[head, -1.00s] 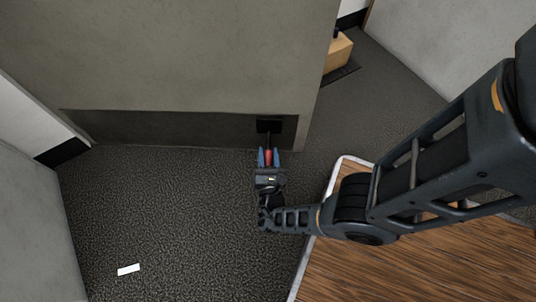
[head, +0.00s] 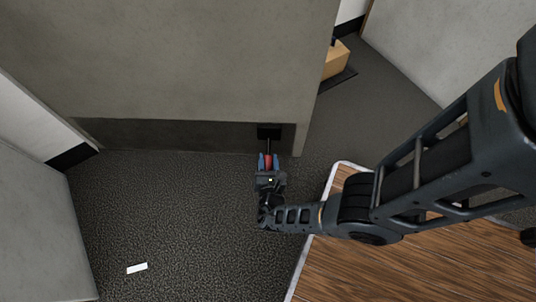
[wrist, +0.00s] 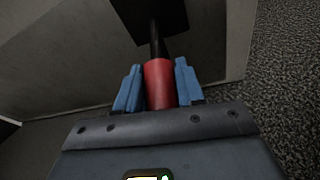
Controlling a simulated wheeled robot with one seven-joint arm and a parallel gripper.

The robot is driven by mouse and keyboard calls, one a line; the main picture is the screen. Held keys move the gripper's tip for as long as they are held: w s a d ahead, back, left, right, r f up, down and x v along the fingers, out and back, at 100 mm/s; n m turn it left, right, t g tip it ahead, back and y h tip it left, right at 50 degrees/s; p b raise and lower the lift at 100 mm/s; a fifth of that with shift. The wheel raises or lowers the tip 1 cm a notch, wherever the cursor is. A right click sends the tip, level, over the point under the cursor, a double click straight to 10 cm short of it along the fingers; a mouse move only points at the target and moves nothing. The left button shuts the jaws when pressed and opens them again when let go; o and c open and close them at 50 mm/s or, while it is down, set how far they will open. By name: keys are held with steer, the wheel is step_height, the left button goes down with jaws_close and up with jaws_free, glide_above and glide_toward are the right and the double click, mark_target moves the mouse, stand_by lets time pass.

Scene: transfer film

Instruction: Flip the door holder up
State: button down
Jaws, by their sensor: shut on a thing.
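The door holder is a black bracket (head: 269,132) low on the grey door (head: 200,60), with a dark rod ending in a red tip (head: 268,161). My gripper (head: 268,157) is at the red tip, its two blue fingers on either side, shut on it. In the wrist view the red tip (wrist: 160,82) sits between the blue fingers of my gripper (wrist: 158,78). The rod runs from it up to the black bracket (wrist: 150,18). The lower end of the red tip is hidden behind my gripper's body.
Dark carpet (head: 180,220) lies open in front of the door, with a small white piece (head: 137,268) on it. A wood-topped surface with a pale edge (head: 420,265) is at lower right, under my arm. A tan box (head: 336,60) stands beyond the door's right edge.

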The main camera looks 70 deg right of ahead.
steer(key=r+y+p, duration=0.1)
steer(key=p, duration=0.1)
steer(key=r+y+p, duration=0.1)
steer(key=p, duration=0.2)
steer(key=shift+s+a+r+g, duration=0.1)
steer(key=shift+a+r+g, duration=0.15)
steer(key=shift+g, duration=0.15)
steer(key=shift+r+g+y+p, duration=0.2)
steer(key=shift+g+y+p, duration=0.2)
steer(key=shift+y+p, duration=0.55)
steer(key=shift+p, duration=0.3)
steer(key=c, duration=0.8)
jaws_free()
